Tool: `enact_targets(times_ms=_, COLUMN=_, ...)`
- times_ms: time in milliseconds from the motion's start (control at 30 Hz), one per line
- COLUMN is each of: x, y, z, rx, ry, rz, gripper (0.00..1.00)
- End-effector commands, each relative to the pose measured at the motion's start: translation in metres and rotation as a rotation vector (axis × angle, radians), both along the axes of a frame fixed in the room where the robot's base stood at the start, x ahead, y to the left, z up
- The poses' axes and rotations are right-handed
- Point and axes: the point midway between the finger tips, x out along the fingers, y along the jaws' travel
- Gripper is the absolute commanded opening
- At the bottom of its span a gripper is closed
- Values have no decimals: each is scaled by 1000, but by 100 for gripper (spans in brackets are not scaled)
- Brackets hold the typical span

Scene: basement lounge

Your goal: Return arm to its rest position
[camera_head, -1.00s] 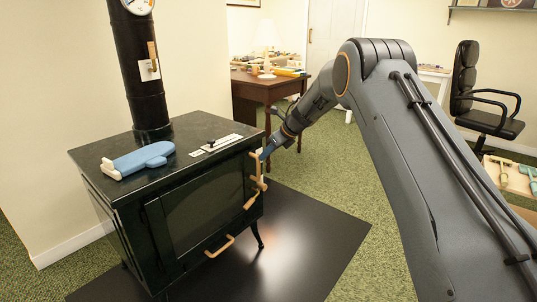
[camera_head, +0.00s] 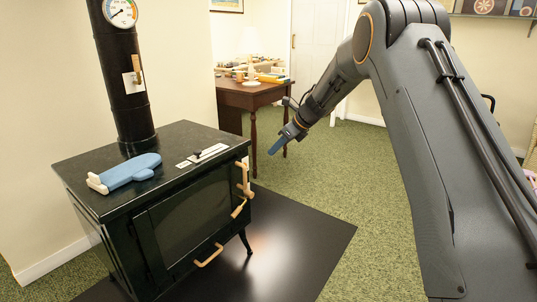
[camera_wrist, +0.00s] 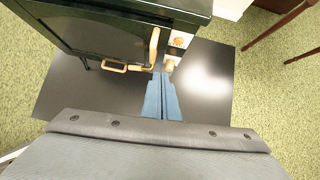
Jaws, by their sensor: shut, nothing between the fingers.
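My arm reaches in from the right in the head view. My gripper (camera_head: 274,150) hangs in free air to the right of the black stove (camera_head: 107,207), clear of its door handle (camera_head: 243,178). In the wrist view my gripper's blue fingers (camera_wrist: 161,90) lie side by side, closed and empty. They point toward the dark floor plate near the stove. The stove's wooden handle (camera_wrist: 153,46) is just beyond the fingertips in that view, without visible contact.
A blue mitt-like item (camera_head: 132,171) lies on the stove top. A black flue pipe (camera_head: 118,75) rises behind it. A dark floor plate (camera_head: 290,235) lies under the stove. A wooden desk (camera_head: 249,94) stands behind my gripper. Green carpet (camera_head: 365,165) is open between them.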

Motion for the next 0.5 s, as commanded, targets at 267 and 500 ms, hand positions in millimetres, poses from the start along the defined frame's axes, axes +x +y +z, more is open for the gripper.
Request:
enact_targets(times_ms=267, x=4, y=17, z=57, rx=172, ry=5, rz=-281, gripper=0)
enact_targets(times_ms=500, x=-14, y=4, z=139, rx=583, ry=123, rz=-972, gripper=0)
